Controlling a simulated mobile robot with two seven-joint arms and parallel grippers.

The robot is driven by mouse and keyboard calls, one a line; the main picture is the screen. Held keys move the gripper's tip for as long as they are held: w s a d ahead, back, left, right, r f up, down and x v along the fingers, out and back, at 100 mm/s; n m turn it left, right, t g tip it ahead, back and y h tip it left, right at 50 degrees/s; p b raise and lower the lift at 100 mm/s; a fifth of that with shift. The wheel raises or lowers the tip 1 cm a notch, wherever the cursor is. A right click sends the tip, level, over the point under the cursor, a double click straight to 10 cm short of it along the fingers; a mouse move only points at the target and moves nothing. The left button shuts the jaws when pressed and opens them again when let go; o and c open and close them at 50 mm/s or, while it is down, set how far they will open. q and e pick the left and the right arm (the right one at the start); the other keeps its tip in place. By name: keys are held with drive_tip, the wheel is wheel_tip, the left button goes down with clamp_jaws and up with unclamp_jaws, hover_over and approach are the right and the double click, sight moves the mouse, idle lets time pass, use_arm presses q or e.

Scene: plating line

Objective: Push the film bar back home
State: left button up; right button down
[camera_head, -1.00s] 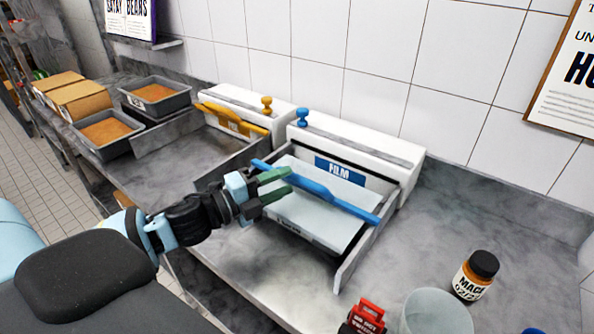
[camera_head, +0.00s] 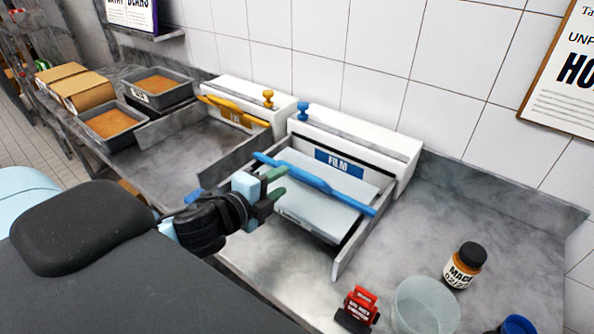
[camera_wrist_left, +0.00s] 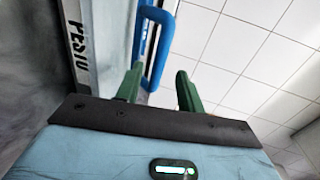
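The blue film bar (camera_head: 335,194) lies slantwise across the front tray of the film sealer (camera_head: 362,144), above the pale film sheet and away from the white housing. My left gripper (camera_head: 279,181) is just left of the tray, near the bar's left half. In the left wrist view its green fingers (camera_wrist_left: 159,82) stand apart with nothing held between them. The blue bar (camera_wrist_left: 155,40) shows beyond the left fingertip there; I cannot tell whether they touch. My right gripper is not in view.
A similar sealer with a yellow bar (camera_head: 235,113) stands left. Filled grey trays (camera_head: 112,138) and cardboard boxes are further left. A red device (camera_head: 358,307), clear tub (camera_head: 425,305) and orange jar (camera_head: 464,265) stand front right.

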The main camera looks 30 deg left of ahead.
sight(294, 174)
use_arm(q)
drive_tip(key=shift+x, duration=3.65)
clamp_jaws()
